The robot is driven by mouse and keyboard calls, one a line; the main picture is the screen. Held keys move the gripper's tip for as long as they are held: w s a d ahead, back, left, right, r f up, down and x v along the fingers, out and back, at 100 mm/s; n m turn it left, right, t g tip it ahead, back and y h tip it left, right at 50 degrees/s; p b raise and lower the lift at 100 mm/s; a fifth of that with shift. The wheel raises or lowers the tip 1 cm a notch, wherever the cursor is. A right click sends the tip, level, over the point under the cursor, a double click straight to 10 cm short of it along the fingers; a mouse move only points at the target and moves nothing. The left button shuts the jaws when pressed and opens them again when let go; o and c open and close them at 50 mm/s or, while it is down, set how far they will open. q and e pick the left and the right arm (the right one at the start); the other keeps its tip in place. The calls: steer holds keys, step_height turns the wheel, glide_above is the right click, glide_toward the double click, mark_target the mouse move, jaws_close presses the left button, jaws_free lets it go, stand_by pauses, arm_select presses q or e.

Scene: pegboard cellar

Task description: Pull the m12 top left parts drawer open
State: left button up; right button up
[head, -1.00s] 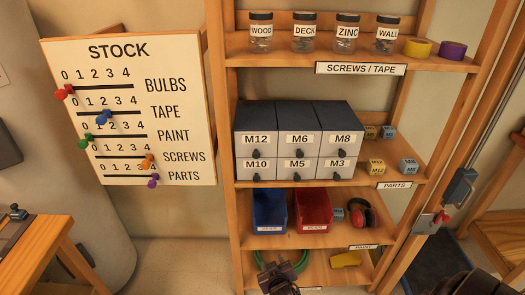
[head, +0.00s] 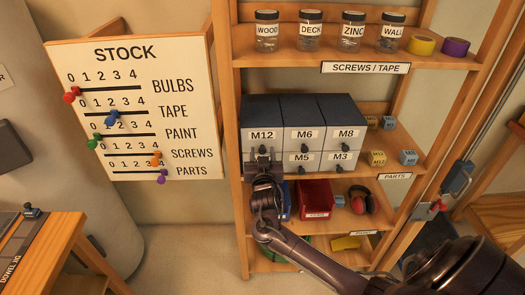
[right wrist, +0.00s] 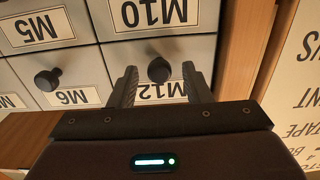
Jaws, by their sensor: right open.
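The M12 drawer (head: 262,135) is the top left drawer of the grey parts cabinet (head: 308,108) on the middle shelf, and its front looks flush with its neighbours. My right gripper (head: 263,160) is in front of it, covering the M10 drawer below in the head view. In the right wrist view, which is upside down, the dark round M12 knob (right wrist: 158,70) sits between the two fingers of my open right gripper (right wrist: 160,80). I cannot tell whether either finger touches it. My left gripper is not in view.
The M6 drawer (head: 304,135) and its knob (right wrist: 47,78) are beside M12. The wooden shelf post (head: 229,150) stands close on the left. A red bin (head: 316,198) is below. The stock board (head: 132,112) hangs left, and jars line the shelf above.

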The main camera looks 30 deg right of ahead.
steer(key=shift+w+d, duration=0.15)
steer(key=shift+w, duration=0.1)
jaws_close()
